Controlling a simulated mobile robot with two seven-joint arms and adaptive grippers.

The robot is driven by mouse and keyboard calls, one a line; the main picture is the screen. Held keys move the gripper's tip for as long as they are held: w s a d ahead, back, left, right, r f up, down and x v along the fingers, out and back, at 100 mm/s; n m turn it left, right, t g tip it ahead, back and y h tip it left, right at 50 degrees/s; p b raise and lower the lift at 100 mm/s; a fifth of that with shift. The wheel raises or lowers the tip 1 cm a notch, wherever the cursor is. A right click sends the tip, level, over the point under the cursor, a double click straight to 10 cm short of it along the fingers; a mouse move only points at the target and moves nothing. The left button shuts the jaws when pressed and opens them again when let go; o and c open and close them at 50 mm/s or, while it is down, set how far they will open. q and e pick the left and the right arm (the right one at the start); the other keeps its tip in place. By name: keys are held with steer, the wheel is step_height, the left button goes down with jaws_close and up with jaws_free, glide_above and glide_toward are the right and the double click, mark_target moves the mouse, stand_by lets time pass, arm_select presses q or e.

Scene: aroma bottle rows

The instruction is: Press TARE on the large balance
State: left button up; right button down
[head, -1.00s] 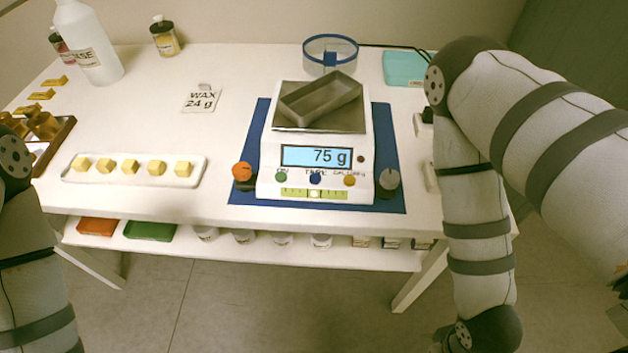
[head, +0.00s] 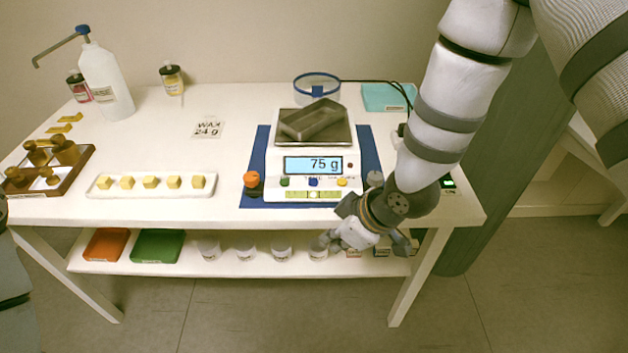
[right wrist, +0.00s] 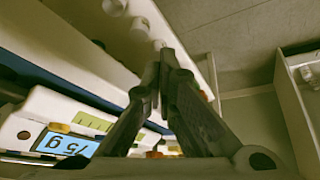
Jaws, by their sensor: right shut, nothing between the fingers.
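The large balance (head: 272,164) stands on a blue mat (head: 258,150) near the table's front edge. Its display (head: 313,165) reads 75 g, and a grey metal tray (head: 310,121) sits tilted on its pan. Below the display is a row of green, blue and yellow buttons; the blue middle button (head: 313,182) sits under small lettering too blurred to read surely. My right gripper (head: 325,240) is shut and empty, in front of the table edge, below and right of the buttons. In the right wrist view its closed fingers (right wrist: 163,50) show beside the balance. My left gripper is out of view.
An orange knob (head: 251,180) stands at the balance's left front corner. A white tray of yellow cubes (head: 96,190) lies to the left. Under the tabletop, a shelf (head: 225,265) holds jars and coloured trays. The table between cubes and balance is clear.

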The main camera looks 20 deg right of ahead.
mark_target(311, 183)
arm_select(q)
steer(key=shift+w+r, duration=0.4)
arm_select(e)
steer(key=w+r+n+t, duration=0.1)
steer(key=w+r+n, duration=0.1)
steer(key=w+r, duration=0.3)
steer(key=w+a+r+n+t, duration=0.1)
steer(key=w+r, duration=0.5)
steer(key=r, duration=0.6)
steer(key=n+t, duration=0.1)
steer(key=n, duration=0.1)
steer(key=shift+w+a+r+n+t+y, duration=0.15)
steer(key=shift+a+r+n+t+y, duration=0.05)
steer(key=shift+n+t+y, duration=0.1)
steer(key=shift+f, duration=0.15)
step_height(311, 183, down, 9)
steer(key=shift+r+b, duration=0.2)
steer(key=shift+b, duration=0.2)
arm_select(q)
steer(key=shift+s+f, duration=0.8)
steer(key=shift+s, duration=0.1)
arm_select(e)
steer(key=shift+f, duration=0.4)
